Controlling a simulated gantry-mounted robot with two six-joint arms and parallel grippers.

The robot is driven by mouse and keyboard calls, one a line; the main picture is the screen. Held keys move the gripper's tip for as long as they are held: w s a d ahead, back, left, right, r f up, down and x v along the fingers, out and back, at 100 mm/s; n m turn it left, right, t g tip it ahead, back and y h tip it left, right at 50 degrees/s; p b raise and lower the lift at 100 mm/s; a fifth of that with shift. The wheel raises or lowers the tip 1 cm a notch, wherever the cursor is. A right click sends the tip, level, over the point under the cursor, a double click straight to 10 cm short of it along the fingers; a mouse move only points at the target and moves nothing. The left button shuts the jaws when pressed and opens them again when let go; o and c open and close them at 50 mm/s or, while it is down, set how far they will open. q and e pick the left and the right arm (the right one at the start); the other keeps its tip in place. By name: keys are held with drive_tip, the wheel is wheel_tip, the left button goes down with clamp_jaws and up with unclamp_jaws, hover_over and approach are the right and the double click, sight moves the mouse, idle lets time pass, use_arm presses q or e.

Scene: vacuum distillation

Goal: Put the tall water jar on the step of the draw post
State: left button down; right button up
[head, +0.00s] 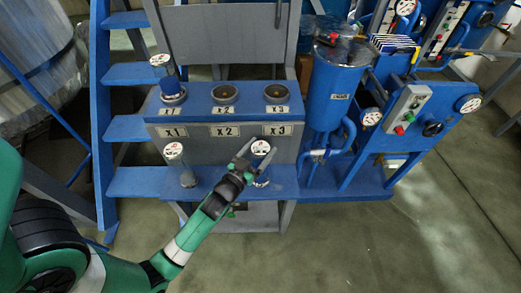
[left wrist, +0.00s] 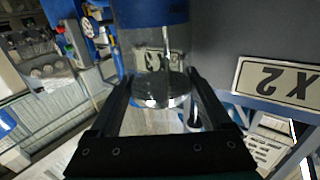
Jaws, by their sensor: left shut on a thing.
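My left gripper (head: 249,158) is shut on a clear glass jar (head: 261,169) with a round white label on top, at the right of the draw post's lower blue step (head: 218,180). In the left wrist view the clear jar (left wrist: 150,50) stands between the two fingers, with a blue band at the top of the picture. I cannot tell whether its base touches the step. A similar clear jar (head: 186,172) stands on the left of the step. A third jar (head: 170,88), with blue in it, sits at the x1 place. My right gripper is out of view.
The grey post face carries plates x1 (head: 173,131), x2 (head: 225,130) and x3 (head: 278,129). The x2 (head: 225,93) and x3 (head: 277,92) places are empty. A blue cylinder tank (head: 336,88) stands close on the right. The step's middle is clear.

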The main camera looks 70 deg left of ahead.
use_arm(q)
drive_tip(key=shift+c, duration=1)
unclamp_jaws()
drive_tip(key=shift+f, duration=0.1)
drive_tip(key=shift+o, duration=1)
drive_tip(key=shift+s+d, duration=0.1)
drive_tip(key=shift+s, duration=0.1)
drive_tip(key=b+v, duration=0.2)
drive_tip(key=v, duration=0.9)
drive_tip(key=shift+s+d+r, duration=0.2)
drive_tip(key=shift+s+r, duration=0.05)
